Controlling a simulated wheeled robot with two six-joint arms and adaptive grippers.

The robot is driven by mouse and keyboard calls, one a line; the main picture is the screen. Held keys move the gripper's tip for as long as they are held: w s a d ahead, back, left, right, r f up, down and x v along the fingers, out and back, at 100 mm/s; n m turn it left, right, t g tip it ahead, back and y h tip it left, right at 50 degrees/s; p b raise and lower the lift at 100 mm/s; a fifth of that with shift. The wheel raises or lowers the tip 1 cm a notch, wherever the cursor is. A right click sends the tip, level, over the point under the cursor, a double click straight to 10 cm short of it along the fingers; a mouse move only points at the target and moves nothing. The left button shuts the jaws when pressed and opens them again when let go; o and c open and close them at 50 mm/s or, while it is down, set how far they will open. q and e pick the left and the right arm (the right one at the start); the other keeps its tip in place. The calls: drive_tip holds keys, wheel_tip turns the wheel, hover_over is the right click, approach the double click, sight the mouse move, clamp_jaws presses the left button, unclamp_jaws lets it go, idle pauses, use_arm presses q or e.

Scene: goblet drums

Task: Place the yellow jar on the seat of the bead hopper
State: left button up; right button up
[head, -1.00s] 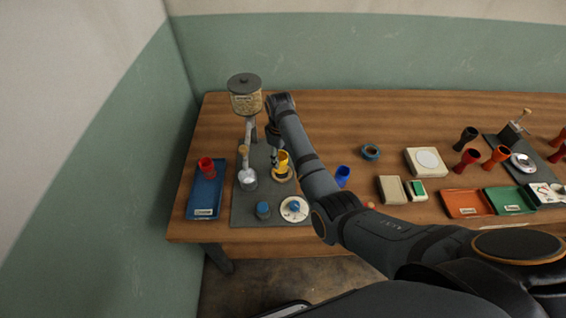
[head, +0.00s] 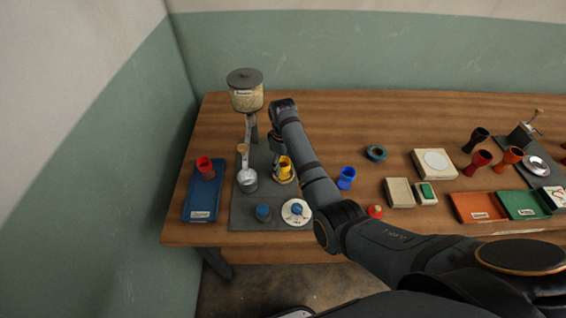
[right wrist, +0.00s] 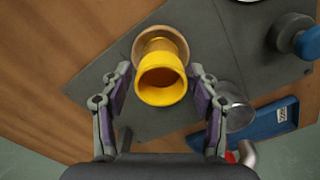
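The yellow jar (head: 285,168) stands upright on a round tan seat (head: 284,181) at the right of the bead hopper's (head: 246,98) dark base. The right wrist view shows the jar (right wrist: 161,82) mouth toward the camera, with its foot inside the tan ring (right wrist: 178,40). My right gripper (right wrist: 160,86) is open, one finger on each side of the jar, with gaps visible on both sides. In the head view my right gripper (head: 279,150) is close above and left of the jar, its fingers partly hidden. My left gripper is out of view.
A metal cup (head: 247,182) and a blue-knobbed dial (head: 296,212) sit near the jar. A blue tray (head: 202,200) with a red goblet (head: 206,168) is at left. A blue goblet (head: 346,178) stands right of my forearm.

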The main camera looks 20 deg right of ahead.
drive_tip(key=shift+r, duration=0.1)
wheel_tip(320, 180, up, 12)
drive_tip(key=p, duration=0.3)
drive_tip(key=shift+r, duration=0.15)
idle(0.3)
